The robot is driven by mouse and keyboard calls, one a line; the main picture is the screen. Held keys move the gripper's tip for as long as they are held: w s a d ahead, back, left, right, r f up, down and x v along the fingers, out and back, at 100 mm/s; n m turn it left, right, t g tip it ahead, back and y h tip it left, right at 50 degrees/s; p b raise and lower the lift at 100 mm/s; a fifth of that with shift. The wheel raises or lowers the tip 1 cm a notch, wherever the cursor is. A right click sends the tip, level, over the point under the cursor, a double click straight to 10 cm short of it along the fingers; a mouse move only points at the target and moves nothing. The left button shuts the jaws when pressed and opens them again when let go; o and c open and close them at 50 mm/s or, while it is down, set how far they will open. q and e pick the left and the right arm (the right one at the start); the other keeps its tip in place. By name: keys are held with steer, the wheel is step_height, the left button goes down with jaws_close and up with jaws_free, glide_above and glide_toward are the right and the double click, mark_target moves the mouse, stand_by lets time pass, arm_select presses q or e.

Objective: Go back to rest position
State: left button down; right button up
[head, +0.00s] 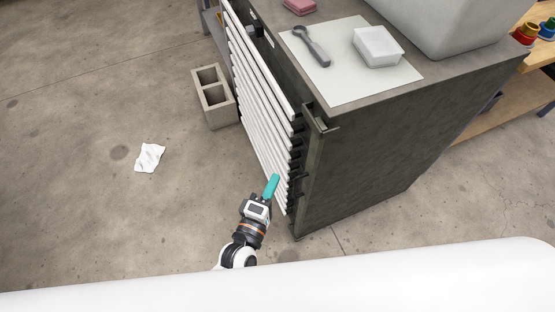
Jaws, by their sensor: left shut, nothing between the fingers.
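My left gripper (272,186) has teal fingers and is shut with nothing between them. It is low in the middle of the head view, beside the lower front of a dark metal cabinet. My right gripper is not in the head view. The white band across the bottom hides part of my left arm.
The cabinet (370,150) carries a white sheet (345,85), a dark wrench-like tool (312,46), a small white tray (400,50) and a large grey bin (440,22). A concrete block (225,112) and a crumpled white cloth (149,157) lie on the floor. The left floor is mostly clear.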

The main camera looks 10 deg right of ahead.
arm_select(q)
steer(key=shift+s+f, duration=0.1)
steer(key=s+a+f+m+g+y, duration=0.1)
steer(key=s+a+f+m+g, duration=0.2)
steer(key=f, duration=0.5)
steer(key=s+a+f+m+g+y, duration=0.15)
steer(key=a+f, duration=0.25)
steer(key=f, duration=0.5)
steer(key=s+a+f+m+g+y, duration=0.2)
steer(key=s+a+f+m, duration=0.15)
steer(key=f, duration=0.45)
steer(key=s+a+f+m+g+y, duration=0.1)
steer(key=s+a+f+m+g, duration=0.1)
steer(key=s+a+f, duration=0.3)
steer(key=s+a+f+m+g+y, duration=0.2)
steer(key=s+a+f, duration=0.3)
steer(key=s, duration=0.5)
steer(key=s+a+f+m+g+y, duration=0.1)
steer(key=s+a+f+g, duration=0.3)
steer(key=s, duration=0.4)
steer(key=shift+s+a+f+m, duration=0.35)
steer(key=shift+a+f+m, duration=0.2)
steer(key=shift+a+m, duration=0.3)
